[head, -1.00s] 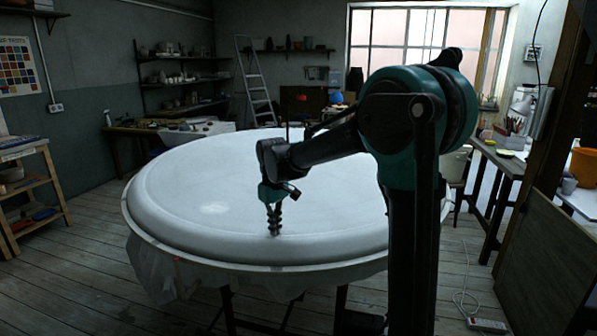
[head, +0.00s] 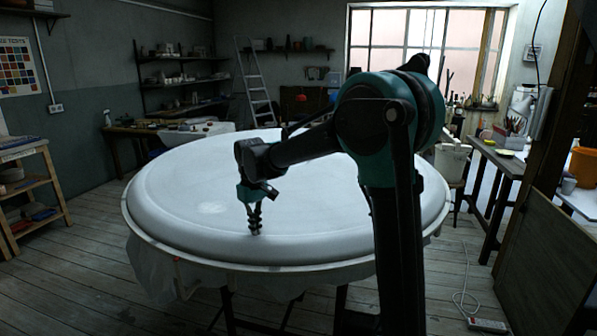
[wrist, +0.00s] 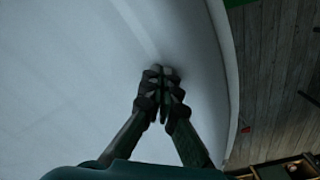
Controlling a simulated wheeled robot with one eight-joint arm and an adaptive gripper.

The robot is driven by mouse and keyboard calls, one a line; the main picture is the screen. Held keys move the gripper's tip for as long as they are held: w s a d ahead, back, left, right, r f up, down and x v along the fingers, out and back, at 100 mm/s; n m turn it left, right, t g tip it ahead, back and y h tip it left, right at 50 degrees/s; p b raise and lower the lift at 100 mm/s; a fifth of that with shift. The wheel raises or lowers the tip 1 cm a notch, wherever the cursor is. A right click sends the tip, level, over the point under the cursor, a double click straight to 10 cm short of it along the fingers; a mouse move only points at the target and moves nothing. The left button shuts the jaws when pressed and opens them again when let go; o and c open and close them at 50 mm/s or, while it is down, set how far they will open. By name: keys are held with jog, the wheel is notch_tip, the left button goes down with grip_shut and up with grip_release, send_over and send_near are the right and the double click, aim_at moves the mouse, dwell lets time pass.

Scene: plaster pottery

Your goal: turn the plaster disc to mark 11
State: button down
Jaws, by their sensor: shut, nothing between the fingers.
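The white plaster disc (head: 310,190) is large and round, with a raised rounded rim, and lies flat on a stand in the middle of the head view. My gripper (head: 255,233) points down at the near part of its rim. In the wrist view my gripper (wrist: 162,72) has its fingers together with nothing between them, over the white plaster disc (wrist: 70,80) close to its edge. The fingertips look at or very near the surface; I cannot tell whether they touch. I cannot make out any numbered marks. My arm hides part of the disc's right side.
A pale outer ring (head: 200,264) with plastic sheeting surrounds the disc. A wooden shelf unit (head: 30,195) stands at the left. A bench (head: 500,160) and a white bucket (head: 452,162) are at the right. The plank floor in front is mostly clear.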

aim_at(200, 226)
jog(key=shift+a+f, duration=0.15)
jog(key=shift+a, duration=0.9)
jog(key=shift+d, duration=0.1)
jog(key=shift+w+a+r, duration=0.1)
jog(key=shift+w+a, duration=0.3)
jog(key=shift+a, duration=1.05)
jog(key=shift+w+a+r, duration=0.1)
jog(key=shift+w+a, duration=0.3)
jog(key=shift+a, duration=1.05)
jog(key=shift+w+a, duration=0.4)
jog(key=shift+a, duration=1.05)
jog(key=shift+a, duration=0.1)
jog(key=shift+w+a+f, duration=0.1)
jog(key=shift+w+a, duration=0.35)
jog(key=shift+a, duration=0.8)
jog(key=shift+w+a+f, duration=0.1)
jog(key=shift+w+a, duration=0.35)
jog(key=shift+a, duration=0.8)
jog(key=shift+w+a, duration=0.45)
jog(key=shift+a, duration=0.8)
jog(key=shift+w+a+f, duration=0.1)
jog(key=shift+a, duration=0.3)
